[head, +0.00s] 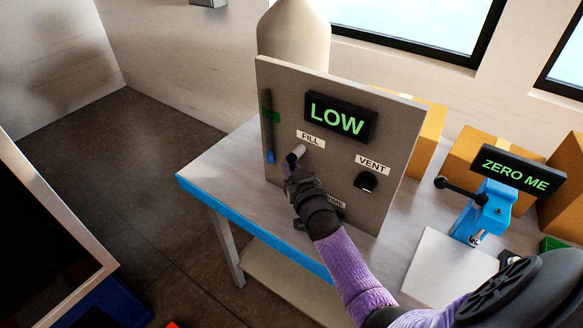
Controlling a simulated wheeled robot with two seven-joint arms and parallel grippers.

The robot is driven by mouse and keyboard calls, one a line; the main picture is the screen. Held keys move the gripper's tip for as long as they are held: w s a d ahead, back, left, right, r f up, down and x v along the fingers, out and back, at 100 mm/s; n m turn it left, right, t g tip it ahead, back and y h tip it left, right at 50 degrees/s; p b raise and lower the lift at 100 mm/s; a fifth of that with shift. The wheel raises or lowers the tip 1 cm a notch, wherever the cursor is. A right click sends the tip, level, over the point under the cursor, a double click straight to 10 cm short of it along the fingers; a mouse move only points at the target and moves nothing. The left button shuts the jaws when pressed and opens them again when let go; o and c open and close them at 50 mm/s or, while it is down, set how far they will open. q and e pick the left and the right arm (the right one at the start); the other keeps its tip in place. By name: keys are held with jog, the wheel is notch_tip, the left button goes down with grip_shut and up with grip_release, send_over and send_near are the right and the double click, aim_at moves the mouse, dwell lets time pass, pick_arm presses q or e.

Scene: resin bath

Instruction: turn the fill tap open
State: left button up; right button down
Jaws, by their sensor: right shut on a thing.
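The grey upright panel (272,88) stands on the table and carries a display (340,117) reading LOW in green. Under the FILL label (310,139) is the fill tap (297,153), a small pale handle that leans up to the right. My right gripper (292,168) reaches up from the lower right and is shut on the fill tap; its fingers hide the lower part of it. The black vent knob (366,181) sits to the right under the VENT label (373,165). A label ending in IME is partly hidden behind my right wrist. My left gripper is not in view.
A level gauge (269,130) with blue at its bottom and a green band runs down the panel's left side. A blue device (485,212) with a ZERO ME display (515,168) stands right. Cardboard boxes (473,152) stand behind. The table's left part (222,172) is clear.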

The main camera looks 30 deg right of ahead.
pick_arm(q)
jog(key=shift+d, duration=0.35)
